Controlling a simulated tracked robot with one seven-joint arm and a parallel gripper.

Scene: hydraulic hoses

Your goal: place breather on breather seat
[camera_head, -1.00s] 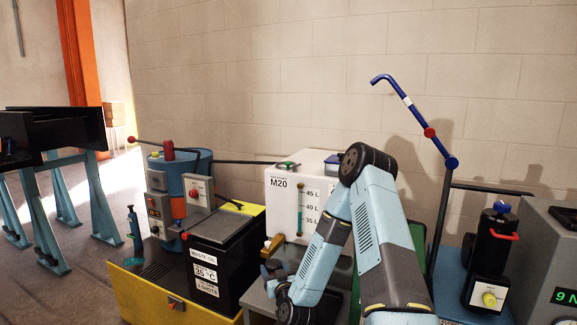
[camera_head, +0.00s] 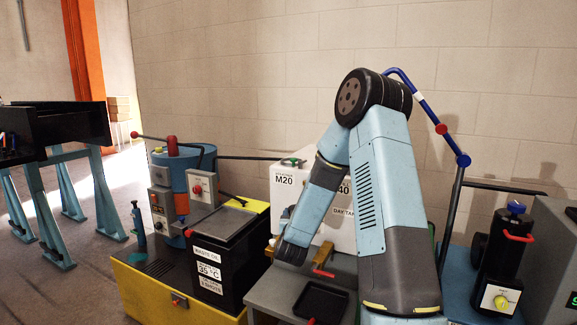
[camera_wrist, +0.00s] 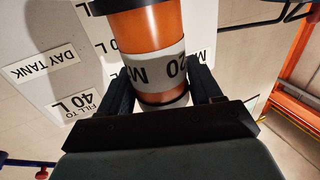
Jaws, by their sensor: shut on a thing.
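An orange cylinder (camera_wrist: 150,28) with a dark rim and a grey band lettered M and 20, which I take for the breather, is in the wrist view. My gripper (camera_wrist: 160,72) is shut on it, one black finger at each side. The white tank (camera_head: 284,171) marked M20 stands behind my arm in the head view. Its face, with DAY TANK and FILL TO 40 L labels (camera_wrist: 75,105), shows behind the breather in the wrist view. A green part (camera_head: 293,161) sits on the tank's top. I cannot make out the breather seat. My arm hides much of the tank in the head view.
A grey stand (camera_head: 262,297) holds a black tray (camera_head: 320,300) and a red handle (camera_head: 324,272). A yellow-based waste oil unit (camera_head: 128,290) stands left. A blue jointed pole (camera_head: 427,108) rises behind my arm. A black cylinder unit (camera_head: 503,262) stands right.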

